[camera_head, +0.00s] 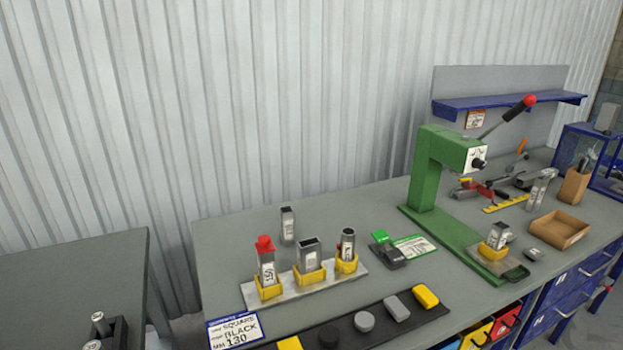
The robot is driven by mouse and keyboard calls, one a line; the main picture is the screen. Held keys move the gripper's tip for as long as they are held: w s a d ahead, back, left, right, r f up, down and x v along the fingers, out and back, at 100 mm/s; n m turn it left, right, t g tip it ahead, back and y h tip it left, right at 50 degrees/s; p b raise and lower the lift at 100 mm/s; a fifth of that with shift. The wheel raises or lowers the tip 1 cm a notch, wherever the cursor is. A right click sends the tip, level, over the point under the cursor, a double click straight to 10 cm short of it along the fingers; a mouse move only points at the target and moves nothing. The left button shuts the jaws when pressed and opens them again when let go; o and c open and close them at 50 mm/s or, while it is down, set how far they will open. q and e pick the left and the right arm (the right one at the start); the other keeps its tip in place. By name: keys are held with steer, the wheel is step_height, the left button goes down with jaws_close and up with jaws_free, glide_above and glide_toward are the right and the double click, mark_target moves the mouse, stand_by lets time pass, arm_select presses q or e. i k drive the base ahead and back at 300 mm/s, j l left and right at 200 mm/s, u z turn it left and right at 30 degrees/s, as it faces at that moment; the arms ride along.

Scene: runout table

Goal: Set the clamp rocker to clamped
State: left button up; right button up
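A small dark device with a green top (385,244) sits on the grey table, just left of a green and white card (414,246). It looks like a rocker switch and may be the clamp rocker; its tilt is too small to read. A green press (430,175) with a red-knobbed lever stands to the right of it. A yellow holder (492,251) with a square metal tube (499,234) in it stands at the press's foot. Neither of my grippers is in view.
A metal strip (335,282) carries yellow holders with tubes, one red-capped. A black mat (376,325) with several caps lies along the front edge. A sign (234,330) reads SQUARE BLACK 130. A brown tray (558,230) and blue drawers (570,300) are at the right.

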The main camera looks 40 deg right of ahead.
mark_target(395, 256)
steer(key=z, duration=1.7)
